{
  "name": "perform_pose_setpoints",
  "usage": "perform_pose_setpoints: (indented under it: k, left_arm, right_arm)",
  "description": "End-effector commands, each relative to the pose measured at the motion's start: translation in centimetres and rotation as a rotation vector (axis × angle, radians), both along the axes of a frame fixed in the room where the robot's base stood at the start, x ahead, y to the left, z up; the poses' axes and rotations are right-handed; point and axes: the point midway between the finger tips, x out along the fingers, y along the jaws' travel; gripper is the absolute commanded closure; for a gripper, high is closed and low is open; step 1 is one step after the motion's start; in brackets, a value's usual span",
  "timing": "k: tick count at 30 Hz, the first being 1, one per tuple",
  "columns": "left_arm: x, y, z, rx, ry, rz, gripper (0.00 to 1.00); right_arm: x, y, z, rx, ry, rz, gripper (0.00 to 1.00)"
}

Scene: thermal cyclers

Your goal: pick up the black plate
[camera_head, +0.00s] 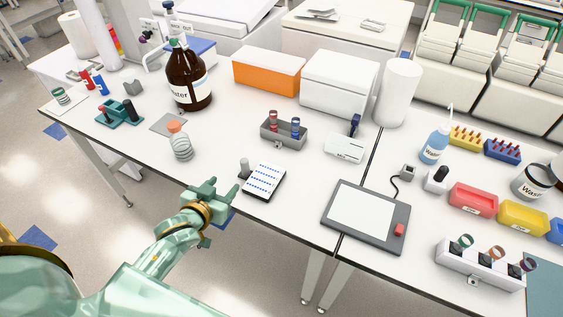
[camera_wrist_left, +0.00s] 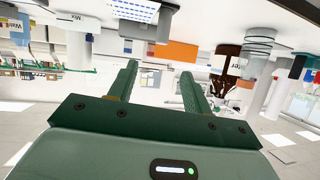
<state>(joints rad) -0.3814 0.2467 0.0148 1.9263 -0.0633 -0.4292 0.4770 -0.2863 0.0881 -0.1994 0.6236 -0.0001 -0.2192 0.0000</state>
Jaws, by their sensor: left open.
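The plate (camera_head: 264,181) lies near the front edge of the white table in the head view. It has a white top with rows of blue dots and a dark rim and base. It also shows upside down at the top of the left wrist view (camera_wrist_left: 136,9). My left gripper (camera_head: 221,189) is just left of the plate, off the table's front edge, apart from it. In the left wrist view its fingers (camera_wrist_left: 158,72) are spread with nothing between them. My right gripper is in neither view.
A small grey cylinder (camera_head: 244,168) stands close to the plate's left side. An orange-capped bottle (camera_head: 180,145) is behind and left. A grey tube rack (camera_head: 283,133) is behind the plate, and a grey pad (camera_head: 331,205) lies to its right.

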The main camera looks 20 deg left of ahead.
Motion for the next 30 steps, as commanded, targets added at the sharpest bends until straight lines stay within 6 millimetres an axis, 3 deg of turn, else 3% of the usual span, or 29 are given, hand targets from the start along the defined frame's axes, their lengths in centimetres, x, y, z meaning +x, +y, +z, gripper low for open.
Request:
perform_pose_setpoints:
  k: [1,5,11,16,23,30]
  left_arm:
    - [0.1,-0.1,0.6,-0.025,-0.012,0.011,0.51]
    - [1.0,0.1,-0.1,-0.061,-0.006,0.032,0.51]
    - [5.3,0.5,-2.1,-0.063,-0.006,0.034,0.51]
    - [8.7,0.8,-3.6,-0.063,-0.005,0.033,0.51]
    - [10.6,1.0,-4.4,-0.062,-0.004,0.033,0.51]
    - [13.7,1.6,-6.5,-0.062,-0.004,0.033,0.51]
  right_arm:
    - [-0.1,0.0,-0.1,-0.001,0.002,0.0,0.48]
    - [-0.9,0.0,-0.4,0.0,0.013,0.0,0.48]
    - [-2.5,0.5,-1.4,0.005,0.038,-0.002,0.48]
    - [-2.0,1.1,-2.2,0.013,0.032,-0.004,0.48]
    - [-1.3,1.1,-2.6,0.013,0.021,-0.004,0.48]
    - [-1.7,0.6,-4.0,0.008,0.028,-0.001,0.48]
